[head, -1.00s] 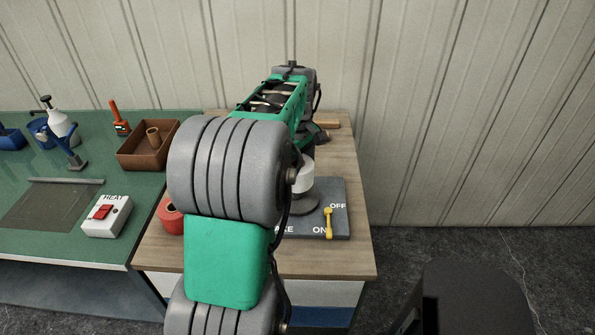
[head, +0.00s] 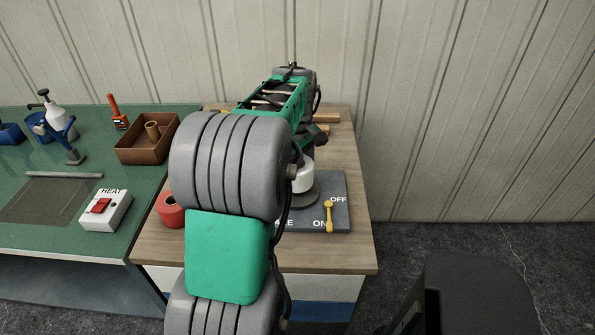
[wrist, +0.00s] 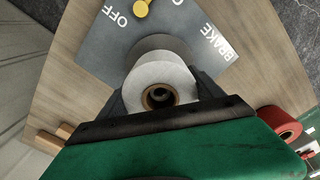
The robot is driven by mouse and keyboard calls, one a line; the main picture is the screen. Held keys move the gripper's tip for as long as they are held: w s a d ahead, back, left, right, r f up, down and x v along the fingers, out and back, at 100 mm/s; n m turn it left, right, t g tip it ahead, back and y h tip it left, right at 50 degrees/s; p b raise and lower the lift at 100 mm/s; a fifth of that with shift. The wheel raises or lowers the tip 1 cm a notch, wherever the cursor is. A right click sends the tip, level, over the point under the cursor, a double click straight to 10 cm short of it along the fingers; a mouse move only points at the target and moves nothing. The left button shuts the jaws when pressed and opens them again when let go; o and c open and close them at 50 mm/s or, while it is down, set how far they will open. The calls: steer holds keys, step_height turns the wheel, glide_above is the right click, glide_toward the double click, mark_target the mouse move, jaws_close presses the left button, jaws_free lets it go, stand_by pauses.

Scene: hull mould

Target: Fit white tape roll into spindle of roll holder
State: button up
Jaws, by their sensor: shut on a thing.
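The white tape roll (wrist: 158,76) is between the two fingers of my gripper (wrist: 163,90), which is shut on it. Its brown core faces the wrist camera. In the head view the roll (head: 303,178) is partly hidden by my arm. The roll holder is a grey plate (head: 338,188) with a yellow brake lever (head: 329,216) and OFF, ON and BRAKE lettering. Its round grey disc (wrist: 160,43) shows just beyond the roll, offset from it in the wrist view. The spindle is hidden by the roll; I cannot tell whether it is inside the core.
A red roll (head: 171,209) lies on the wooden bench (head: 215,252) left of the holder. Wooden blocks (wrist: 50,141) are at the bench's back. The green table (head: 128,190) at left holds a brown box (head: 130,153) and a HEAT switch box (head: 106,211).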

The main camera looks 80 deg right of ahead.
steer(key=shift+f+b, duration=0.75)
steer(key=shift+f, duration=0.65)
steer(key=o, duration=1.8)
step_height(320, 180, up, 8)
steer(key=shift+f, duration=0.1)
